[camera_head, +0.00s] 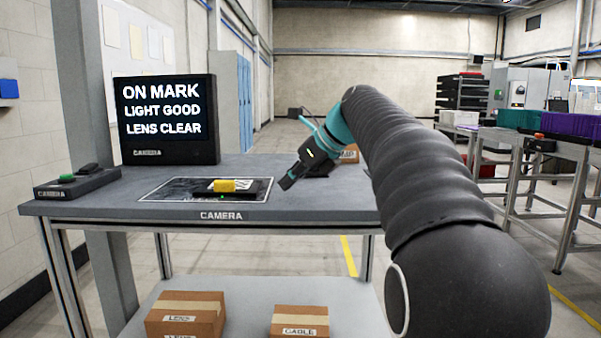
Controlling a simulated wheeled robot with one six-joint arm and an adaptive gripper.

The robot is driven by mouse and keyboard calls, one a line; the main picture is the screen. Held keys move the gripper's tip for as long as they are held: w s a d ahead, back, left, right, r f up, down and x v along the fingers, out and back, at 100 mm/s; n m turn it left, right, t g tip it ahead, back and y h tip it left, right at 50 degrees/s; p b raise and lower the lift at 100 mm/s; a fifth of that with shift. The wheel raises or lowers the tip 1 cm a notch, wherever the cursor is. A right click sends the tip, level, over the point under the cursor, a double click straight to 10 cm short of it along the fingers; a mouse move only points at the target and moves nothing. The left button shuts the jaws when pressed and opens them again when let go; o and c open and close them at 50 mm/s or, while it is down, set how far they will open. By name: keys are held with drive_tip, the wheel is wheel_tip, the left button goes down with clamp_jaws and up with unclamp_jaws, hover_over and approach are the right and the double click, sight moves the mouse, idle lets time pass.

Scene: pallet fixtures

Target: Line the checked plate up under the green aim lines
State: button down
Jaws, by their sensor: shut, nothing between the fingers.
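The checked plate (244,185) lies on the dark, white-outlined area of the table labelled CAMERA. A little of its black-and-white pattern shows beside a yellow block (224,185) that sits on or in front of it. A small green spot shows just below the plate; full green aim lines cannot be made out. The monitor (168,121) behind reads ON MARK, LIGHT GOOD, LENS CLEAR. My gripper (286,183) is shut and empty, just right of the outlined area, apart from the plate and pointing down-left.
A control box with a green button (67,179) sits at the table's left end. The grey table (330,196) has bare room on its right, partly behind my arm. Cardboard boxes (186,316) stand on the lower shelf. Conveyors with bins (520,117) are at the right.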

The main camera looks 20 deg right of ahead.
sight(257, 190)
drive_tip(key=x, duration=0.3)
drive_tip(key=shift+w+a+f, duration=0.1)
drive_tip(key=shift+a+f, duration=0.05)
drive_tip(key=shift+f, duration=0.05)
drive_tip(key=shift+w+a+r, duration=0.2)
drive_tip(key=shift+w+a, duration=0.55)
drive_tip(key=shift+w, duration=0.15)
drive_tip(key=shift+w+a, duration=0.45)
drive_tip(key=shift+w+a+r+p, duration=0.25)
drive_tip(key=shift+w+a+p, duration=0.15)
drive_tip(key=shift+p, duration=0.65)
drive_tip(key=shift+w+a+f, duration=0.1)
drive_tip(key=shift+w+a, duration=0.05)
drive_tip(key=shift+w, duration=0.05)
drive_tip(key=shift+f, duration=0.1)
